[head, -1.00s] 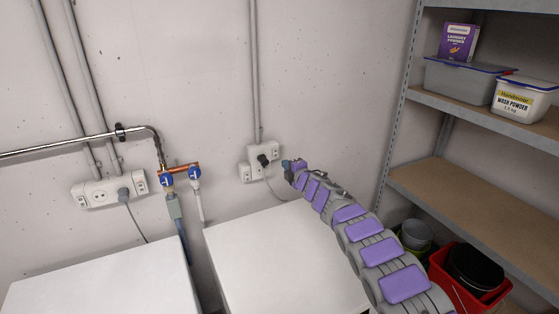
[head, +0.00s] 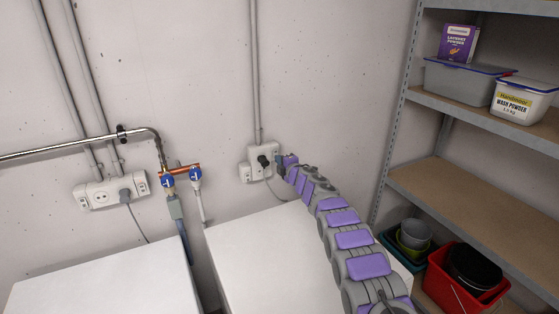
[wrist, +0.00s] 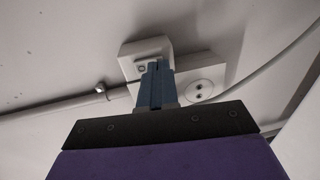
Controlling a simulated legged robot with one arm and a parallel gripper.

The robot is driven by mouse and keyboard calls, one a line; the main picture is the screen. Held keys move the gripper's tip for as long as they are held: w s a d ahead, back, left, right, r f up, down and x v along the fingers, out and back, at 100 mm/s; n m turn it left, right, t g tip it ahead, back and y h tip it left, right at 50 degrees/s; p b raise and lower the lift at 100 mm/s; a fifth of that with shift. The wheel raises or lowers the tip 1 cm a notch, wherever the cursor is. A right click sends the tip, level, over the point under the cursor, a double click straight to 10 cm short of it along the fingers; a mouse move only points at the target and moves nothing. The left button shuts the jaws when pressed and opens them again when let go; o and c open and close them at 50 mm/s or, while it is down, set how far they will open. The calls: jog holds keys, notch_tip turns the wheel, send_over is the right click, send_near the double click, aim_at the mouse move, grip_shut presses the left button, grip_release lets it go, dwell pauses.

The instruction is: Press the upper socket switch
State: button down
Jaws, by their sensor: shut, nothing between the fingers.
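In the wrist view the shut, empty fingers (wrist: 157,66) reach up to a raised white block (wrist: 146,48) with a small switch (wrist: 142,68) just left of the tips. I cannot tell whether they touch it. A round two-hole outlet (wrist: 200,90) lies to the right of the fingers.
A second socket unit (head: 97,194) is on the left wall, beside pipes with blue valves (head: 167,181). White machine tops (head: 262,250) stand below. A metal shelf (head: 470,190) with tubs and a red bucket (head: 460,285) stands right of my arm.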

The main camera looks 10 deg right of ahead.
jog(key=shift+w+a, duration=0.15)
jog(key=shift+w, duration=0.15)
